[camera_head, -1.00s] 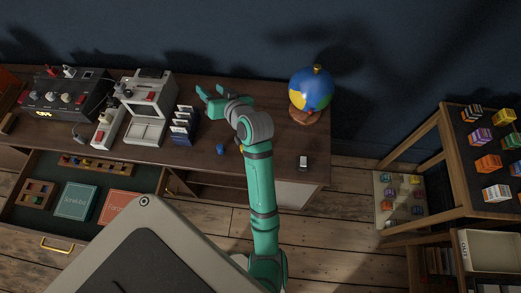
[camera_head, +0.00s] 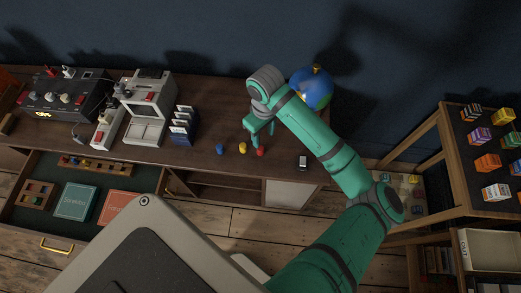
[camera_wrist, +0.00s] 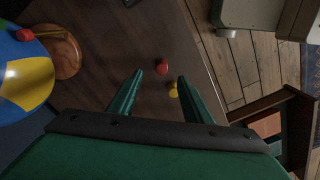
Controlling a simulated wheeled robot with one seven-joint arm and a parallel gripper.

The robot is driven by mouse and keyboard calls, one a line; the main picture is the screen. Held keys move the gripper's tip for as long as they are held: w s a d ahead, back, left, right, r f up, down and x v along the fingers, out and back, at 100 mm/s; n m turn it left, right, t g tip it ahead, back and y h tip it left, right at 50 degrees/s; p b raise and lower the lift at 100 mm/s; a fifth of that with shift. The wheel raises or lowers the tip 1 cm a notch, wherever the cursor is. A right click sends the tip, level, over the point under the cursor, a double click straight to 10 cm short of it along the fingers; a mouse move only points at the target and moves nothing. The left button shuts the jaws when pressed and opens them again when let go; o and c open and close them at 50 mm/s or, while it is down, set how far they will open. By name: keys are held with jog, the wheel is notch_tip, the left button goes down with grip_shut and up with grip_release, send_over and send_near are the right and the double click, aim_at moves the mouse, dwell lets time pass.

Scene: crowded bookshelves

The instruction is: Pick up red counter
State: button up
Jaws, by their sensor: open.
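The red counter (camera_head: 260,152) stands on the dark wooden desk (camera_head: 225,165), near its front edge, just right of the yellow counter (camera_head: 242,148). A blue counter (camera_head: 220,149) stands further left. My gripper (camera_head: 262,133) is over the desk, just behind the red counter. In the wrist view the red counter (camera_wrist: 162,68) lies beyond and between the fingertips of my gripper (camera_wrist: 160,74), which is open and empty. The yellow counter (camera_wrist: 173,90) also shows between the fingers, close to the right one.
A globe (camera_head: 313,88) on a wooden base stands behind, close to my arm; it also fills the left of the wrist view (camera_wrist: 25,75). A small dark-and-white object (camera_head: 302,162) lies right of the red counter. A card rack (camera_head: 184,125) stands to the left.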

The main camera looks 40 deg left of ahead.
send_over(261, 148)
jog(key=d, duration=0.1)
notch_tip(261, 148, down, 5)
jog(key=shift+w+f, duration=0.1)
jog(key=shift+w, duration=0.05)
jog(key=f, duration=0.2)
jog(key=a+f, duration=0.1)
jog(key=f, duration=0.1)
jog(key=shift+s+f, duration=0.1)
jog(key=shift+s, duration=0.1)
jog(key=shift+f, duration=0.65)
jog(key=shift+c, duration=0.7)
jog(key=c, duration=1)
